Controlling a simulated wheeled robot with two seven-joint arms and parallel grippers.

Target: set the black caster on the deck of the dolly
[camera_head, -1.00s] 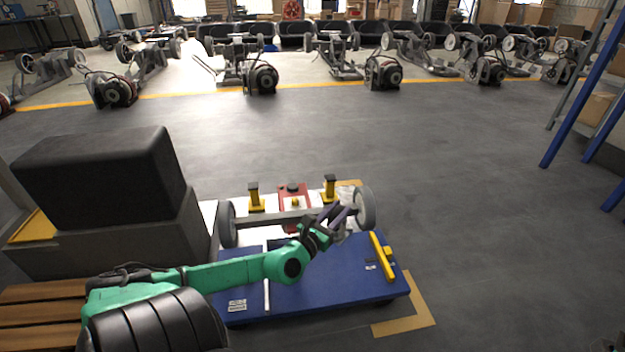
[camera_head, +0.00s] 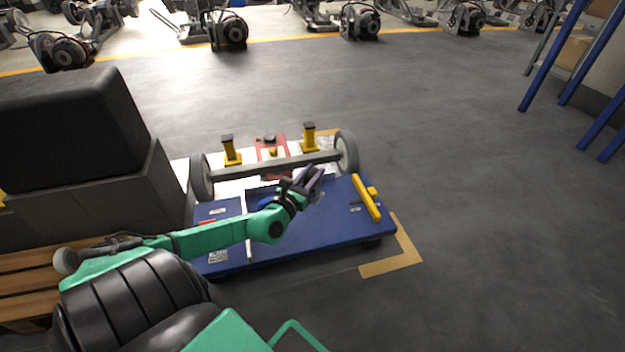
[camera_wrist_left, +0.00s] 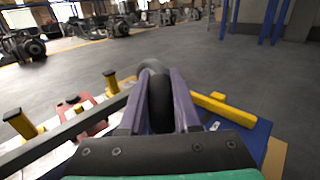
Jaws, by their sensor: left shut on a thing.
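My left gripper (camera_head: 313,182) is shut on a dark round thing that looks like the black caster (camera_wrist_left: 160,104), between its two purple-grey fingers in the left wrist view. In the head view the caster is mostly hidden by the fingers. The gripper is over the back part of the dolly's blue deck (camera_head: 310,235), just in front of the grey axle. I cannot tell the caster's height above the deck. The deck has a yellow bar (camera_head: 366,197) at its right end and a pale strip across its left part. My right gripper is not in view.
Behind the dolly lies a grey axle (camera_head: 285,163) with a wheel at each end, near two yellow posts and a red block (camera_head: 270,148). A dark box stack (camera_head: 75,130) stands left, by a wooden pallet (camera_head: 22,277). The floor to the right is clear.

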